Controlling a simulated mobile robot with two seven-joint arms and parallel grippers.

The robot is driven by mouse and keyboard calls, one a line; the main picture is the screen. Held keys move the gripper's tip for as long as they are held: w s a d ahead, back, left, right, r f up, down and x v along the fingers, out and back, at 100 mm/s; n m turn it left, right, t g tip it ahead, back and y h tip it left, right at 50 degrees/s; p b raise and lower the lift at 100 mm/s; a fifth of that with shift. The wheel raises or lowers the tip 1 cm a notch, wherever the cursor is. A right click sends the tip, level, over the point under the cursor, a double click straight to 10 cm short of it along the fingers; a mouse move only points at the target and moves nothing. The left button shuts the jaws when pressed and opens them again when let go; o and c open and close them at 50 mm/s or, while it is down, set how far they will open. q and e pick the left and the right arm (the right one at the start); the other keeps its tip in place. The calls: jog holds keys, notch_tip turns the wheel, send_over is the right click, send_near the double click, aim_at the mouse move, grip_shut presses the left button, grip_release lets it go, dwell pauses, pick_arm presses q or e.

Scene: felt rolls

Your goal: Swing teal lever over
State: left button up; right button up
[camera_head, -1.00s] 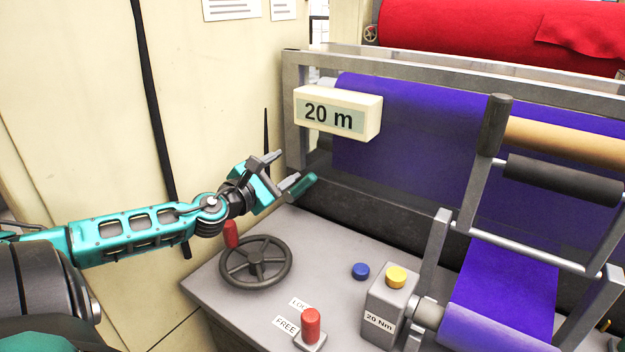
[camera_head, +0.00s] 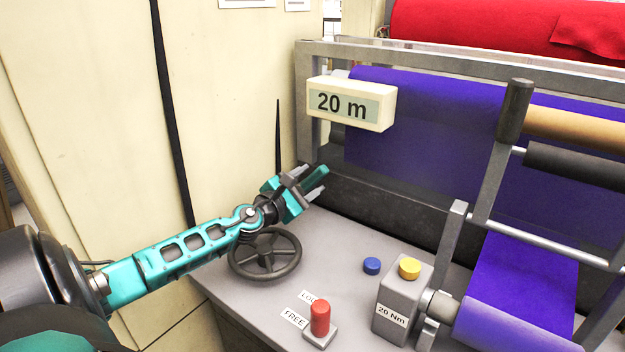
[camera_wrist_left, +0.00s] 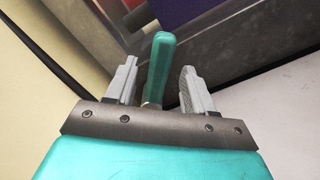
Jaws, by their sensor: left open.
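The teal lever handle (camera_head: 319,171) stands at the back left of the grey machine top, and its lower part is hidden by my gripper. It also shows upright in the left wrist view (camera_wrist_left: 159,62), between the two grey fingers, with a gap on each side. My left gripper (camera_head: 309,182) is open around the handle and not closed on it. My right gripper is not in view.
A dark handwheel (camera_head: 265,253) lies just under my left wrist. A red knob (camera_head: 320,318), a blue button (camera_head: 372,266) and a yellow-topped box (camera_head: 395,300) stand nearer the front. The 20 m display (camera_head: 350,104) hangs beyond the lever.

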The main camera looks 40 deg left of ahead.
aim_at(315, 178)
pick_arm(q)
jog(key=shift+w+a, duration=0.1)
jog(key=shift+w, duration=1)
jog(key=shift+c, duration=0.4)
grip_shut()
